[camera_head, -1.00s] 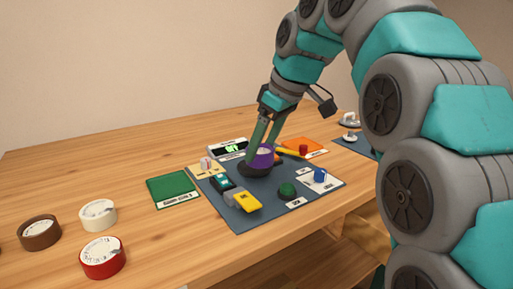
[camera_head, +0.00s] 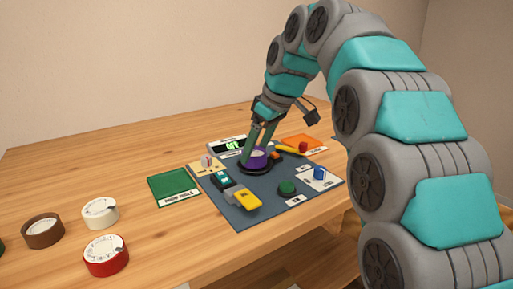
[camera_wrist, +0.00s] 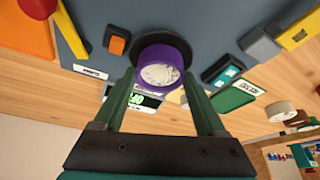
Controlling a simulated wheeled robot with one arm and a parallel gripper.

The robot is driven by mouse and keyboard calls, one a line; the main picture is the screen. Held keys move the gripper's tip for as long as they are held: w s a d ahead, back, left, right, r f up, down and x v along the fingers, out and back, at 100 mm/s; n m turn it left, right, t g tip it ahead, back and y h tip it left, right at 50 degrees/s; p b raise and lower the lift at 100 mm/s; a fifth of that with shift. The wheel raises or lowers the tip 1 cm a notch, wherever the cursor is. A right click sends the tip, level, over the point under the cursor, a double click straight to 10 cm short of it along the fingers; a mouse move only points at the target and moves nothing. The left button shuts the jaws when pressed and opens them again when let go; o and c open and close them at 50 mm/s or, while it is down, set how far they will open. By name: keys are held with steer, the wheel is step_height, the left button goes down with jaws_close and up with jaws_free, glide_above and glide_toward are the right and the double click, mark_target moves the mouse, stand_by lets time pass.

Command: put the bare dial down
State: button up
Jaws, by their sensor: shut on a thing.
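The bare dial is a purple ring with a pale marked face. It sits between my fingers in the head view (camera_head: 256,160) and in the wrist view (camera_wrist: 166,55). My gripper (camera_head: 259,150) is shut on it, one finger on each side, and it also shows in the wrist view (camera_wrist: 162,75). The dial is at a dark round disc (camera_head: 246,171) on the blue-grey mat (camera_head: 262,202). I cannot tell whether it touches the disc or hangs just above it.
A green pad (camera_head: 174,187) lies left of the mat. White (camera_head: 100,212), brown (camera_head: 42,230) and red (camera_head: 106,255) dials stand at the front left. A display (camera_head: 227,147), yellow block (camera_head: 247,200), green button (camera_head: 287,187) and blue knob (camera_head: 320,173) crowd around the disc.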

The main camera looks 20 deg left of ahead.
steer(key=shift+f, duration=0.15)
steer(key=shift+f, duration=0.3)
steer(key=o, duration=1.4)
steer(key=shift+r, duration=0.1)
